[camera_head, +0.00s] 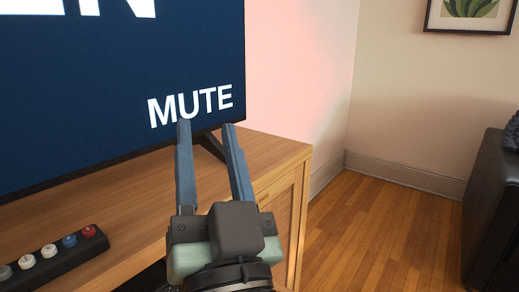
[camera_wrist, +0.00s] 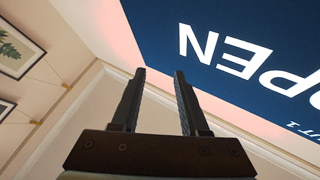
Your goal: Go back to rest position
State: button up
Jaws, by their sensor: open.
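My gripper (camera_head: 207,128) is raised in front of a large television screen (camera_head: 110,95) in the head view. Its two long fingers are apart with nothing between them. The wrist view shows the same open fingers (camera_wrist: 159,75) against the wall, with the screen (camera_wrist: 255,50) upside down at the upper right. The screen shows the word MUTE and part of another word in the head view. I cannot tell from the head view how far the fingertips are from the screen.
A wooden cabinet (camera_head: 276,152) stands under the screen. A black strip with several coloured buttons (camera_head: 48,255) lies on it at the lower left. Open wood floor (camera_head: 375,220) is to the right. A dark piece of furniture (camera_head: 492,215) stands at the right edge. A framed picture (camera_head: 470,31) hangs above.

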jog(key=s+d+r+t+h+p, duration=0.2)
jog(key=s+d+r+h+p, duration=0.1)
jog(key=r, duration=0.7)
jog(key=s+d+r+t+h+p, duration=0.2)
jog(key=s+r+h, duration=0.15)
jog(key=r, duration=0.55)
notch_tip(320, 180, up, 36)
jog(key=p, duration=3.6)
jog(key=shift+w, duration=0.45)
